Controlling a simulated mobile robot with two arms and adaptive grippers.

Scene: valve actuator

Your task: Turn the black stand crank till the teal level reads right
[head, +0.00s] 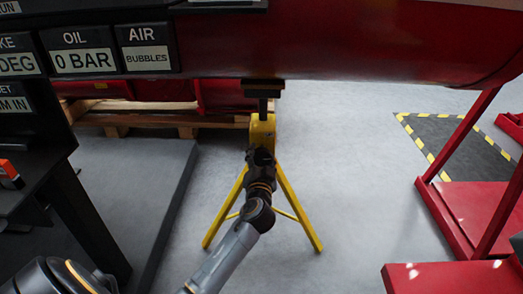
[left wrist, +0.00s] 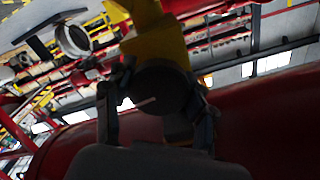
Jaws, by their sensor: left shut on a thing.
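A yellow stand (head: 262,130) on splayed legs stands under a large red cylindrical body (head: 340,45), its dark post and pad meeting the underside. My left gripper (head: 262,158) is at the stand's head and hides most of the crank in the head view. In the left wrist view the black crank (left wrist: 160,88) shows as a dark round part in front of the yellow stand (left wrist: 155,42). The fingers of my left gripper (left wrist: 158,105) are on either side of it, shut on it. I cannot make out the teal level in either view. My right gripper is not in view.
A dark panel reads "OIL 0 BAR" and "AIR BUBBLES" (head: 147,48) at upper left. A dark table (head: 40,185) stands at left. A wooden pallet (head: 160,121) lies behind the stand. A red frame (head: 460,215) stands at right. Grey floor around the stand is clear.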

